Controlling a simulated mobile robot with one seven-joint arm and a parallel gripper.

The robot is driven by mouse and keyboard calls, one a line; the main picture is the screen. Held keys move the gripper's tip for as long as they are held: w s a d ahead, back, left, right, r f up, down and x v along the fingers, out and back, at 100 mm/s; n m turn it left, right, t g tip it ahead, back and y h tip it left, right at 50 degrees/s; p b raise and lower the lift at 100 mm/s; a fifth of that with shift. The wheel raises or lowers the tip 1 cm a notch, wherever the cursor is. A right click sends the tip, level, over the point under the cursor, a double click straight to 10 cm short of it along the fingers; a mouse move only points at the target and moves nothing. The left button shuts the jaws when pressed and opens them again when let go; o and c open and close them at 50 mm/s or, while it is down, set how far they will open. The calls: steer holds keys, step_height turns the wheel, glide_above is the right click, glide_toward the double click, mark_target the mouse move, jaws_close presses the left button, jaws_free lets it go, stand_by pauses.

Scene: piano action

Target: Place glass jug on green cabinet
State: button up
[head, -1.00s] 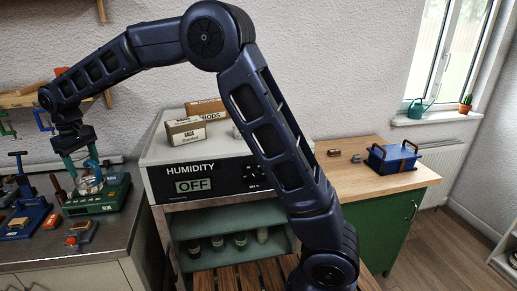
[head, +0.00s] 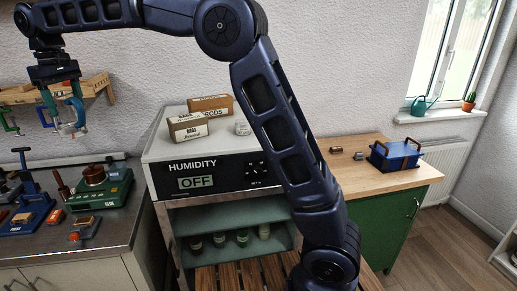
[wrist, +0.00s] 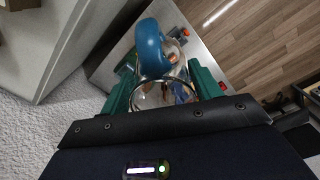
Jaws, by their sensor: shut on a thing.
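My gripper (head: 65,122) is raised at the upper left of the head view, with its green fingers pointing down. It is shut on the glass jug (head: 69,129), which is clear and hard to make out there. In the wrist view the round glass rim of the jug (wrist: 165,94) shows between the green fingers, with a blue curved part (wrist: 150,46), seemingly its handle, above it. The green cabinet (head: 391,229) stands at the right of the head view, with a light wooden top (head: 362,178). My gripper is far to the left of it.
A blue box with handles (head: 395,155) and small blocks (head: 336,150) sit on the cabinet top; its front left part is bare. The humidity unit (head: 210,178), with boxes (head: 188,126) on top, stands in between. A green heater (head: 101,187) is on the left bench.

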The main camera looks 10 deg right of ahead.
steer(key=w+d+m, duration=0.4)
steer(key=w+d, duration=2.3)
steer(key=d, duration=0.5)
steer(key=w+d+m, duration=0.2)
steer(key=d+m, duration=0.1)
steer(key=d, duration=1.7)
steer(key=w+d+m, duration=0.2)
steer(key=w+d, duration=0.1)
steer(key=d, duration=1.6)
steer(key=s+d+m, duration=0.2)
steer(key=s+d, duration=0.3)
steer(key=d, duration=0.7)
steer(key=s+d+m, duration=0.1)
steer(key=s+d, duration=0.4)
steer(key=d, duration=0.8)
step_height(320, 180, down, 38)
steer(key=shift+w+a, duration=0.15)
